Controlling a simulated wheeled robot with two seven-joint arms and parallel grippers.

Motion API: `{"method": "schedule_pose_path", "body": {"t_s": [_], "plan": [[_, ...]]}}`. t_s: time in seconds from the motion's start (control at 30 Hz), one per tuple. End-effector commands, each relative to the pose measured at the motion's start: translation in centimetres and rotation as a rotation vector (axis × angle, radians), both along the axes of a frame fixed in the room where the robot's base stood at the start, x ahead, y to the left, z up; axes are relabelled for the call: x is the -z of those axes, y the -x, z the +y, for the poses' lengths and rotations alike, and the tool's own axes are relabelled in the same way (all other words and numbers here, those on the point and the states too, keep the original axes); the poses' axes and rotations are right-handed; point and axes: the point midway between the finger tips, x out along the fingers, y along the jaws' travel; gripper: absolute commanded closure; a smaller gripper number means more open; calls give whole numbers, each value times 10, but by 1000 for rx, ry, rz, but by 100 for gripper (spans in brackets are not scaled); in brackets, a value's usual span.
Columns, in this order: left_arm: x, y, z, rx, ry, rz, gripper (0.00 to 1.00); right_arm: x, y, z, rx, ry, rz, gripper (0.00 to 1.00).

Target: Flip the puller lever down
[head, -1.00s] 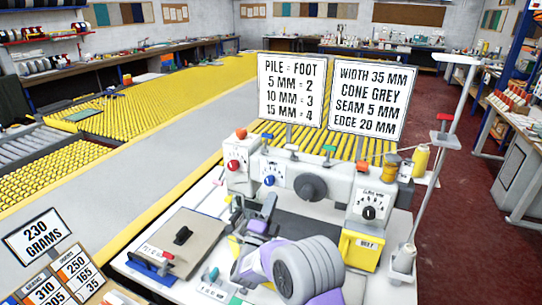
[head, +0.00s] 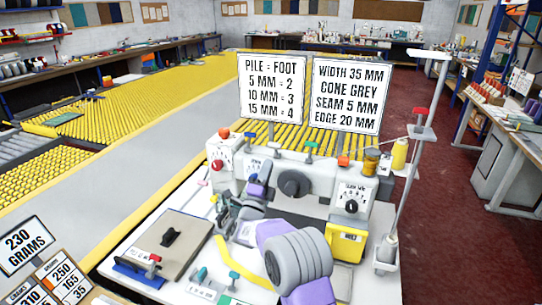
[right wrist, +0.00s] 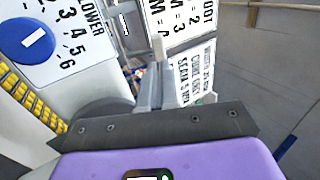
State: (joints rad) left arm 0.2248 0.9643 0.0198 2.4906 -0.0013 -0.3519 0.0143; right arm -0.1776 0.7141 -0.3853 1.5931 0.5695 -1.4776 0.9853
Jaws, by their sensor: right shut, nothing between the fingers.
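The white binding machine (head: 325,175) stands on a pale table in the head view, with a black handwheel (head: 294,184) on its front. I cannot tell which is the puller lever. My right gripper (head: 262,172) is shut and empty, raised in front of the machine's left dial plate. In the right wrist view its grey fingers (right wrist: 165,85) are together, with a blue dial (right wrist: 27,42) at the left. My left gripper is out of view.
Two white signs (head: 271,88) (head: 347,95) stand behind the machine. A thread stand (head: 408,160) rises at its right. A brown plate (head: 173,240) and small red- and teal-handled controls lie at the front left. A yellow box (head: 346,245) hangs under the machine's right side.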

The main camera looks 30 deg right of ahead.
Motion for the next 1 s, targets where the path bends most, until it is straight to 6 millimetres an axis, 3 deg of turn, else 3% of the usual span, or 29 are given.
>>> {"method": "schedule_pose_path", "body": {"t_s": [0.3, 1.0], "plan": [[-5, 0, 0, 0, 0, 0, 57, -20, -22, -26, 1, 1, 1, 100], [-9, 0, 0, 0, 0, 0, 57, -26, -25, -31, 0, -32, 26, 100]]}}
